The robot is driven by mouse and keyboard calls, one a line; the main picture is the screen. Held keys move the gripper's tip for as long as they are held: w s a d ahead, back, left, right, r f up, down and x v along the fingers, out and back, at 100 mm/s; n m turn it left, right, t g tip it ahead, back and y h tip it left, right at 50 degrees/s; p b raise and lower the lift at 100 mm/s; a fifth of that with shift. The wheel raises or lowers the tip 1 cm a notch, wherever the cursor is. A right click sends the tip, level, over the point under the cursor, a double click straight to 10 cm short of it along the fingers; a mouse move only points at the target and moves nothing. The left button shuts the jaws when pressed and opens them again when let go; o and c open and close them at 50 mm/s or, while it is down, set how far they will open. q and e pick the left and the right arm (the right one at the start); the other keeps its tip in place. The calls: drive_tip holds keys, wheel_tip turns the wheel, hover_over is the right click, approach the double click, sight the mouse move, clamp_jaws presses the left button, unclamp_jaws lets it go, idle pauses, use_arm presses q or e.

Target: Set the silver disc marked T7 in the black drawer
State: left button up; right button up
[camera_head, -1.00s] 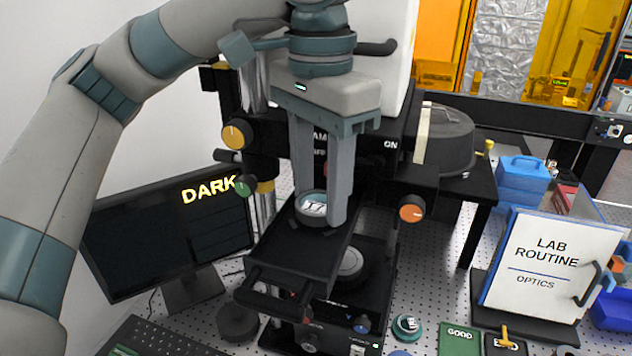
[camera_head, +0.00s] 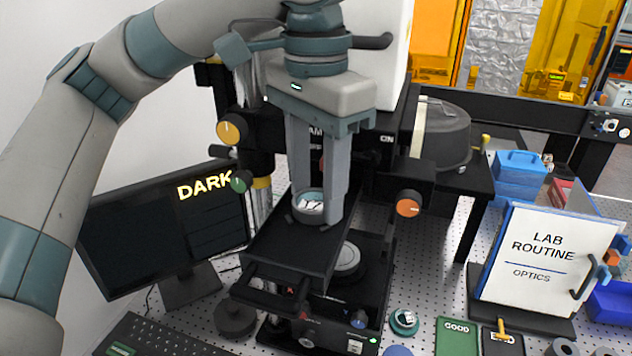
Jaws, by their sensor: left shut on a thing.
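The silver disc marked T7 (camera_head: 309,203) sits low between the fingers of my left gripper (camera_head: 318,208), which is shut on it. The disc is at the far part of the black drawer (camera_head: 285,255), which is pulled out toward me with its handle at the front. I cannot tell whether the disc touches the drawer floor. The mark on the disc is partly legible. My right gripper is not in view.
The black instrument with an orange knob (camera_head: 408,203) stands behind the drawer. A monitor reading DARK (camera_head: 150,240) is at left. At right are a green GOOD mat (camera_head: 457,337), a small green round holder (camera_head: 404,321) and a LAB ROUTINE board (camera_head: 548,260).

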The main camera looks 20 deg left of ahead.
use_arm(q)
drive_tip(key=shift+s+f, duration=0.1)
drive_tip(key=shift+f, duration=0.3)
drive_tip(key=shift+s+f, duration=0.15)
drive_tip(key=shift+f, duration=0.3)
idle(0.3)
drive_tip(key=o, duration=1.2)
drive_tip(key=shift+b, duration=0.35)
drive_tip(key=shift+o, duration=0.3)
drive_tip(key=shift+r, duration=0.5)
wheel_tip(320, 180, up, 18)
drive_tip(key=b, duration=0.2)
drive_tip(key=shift+b, duration=0.4)
drive_tip(key=shift+a, duration=0.1)
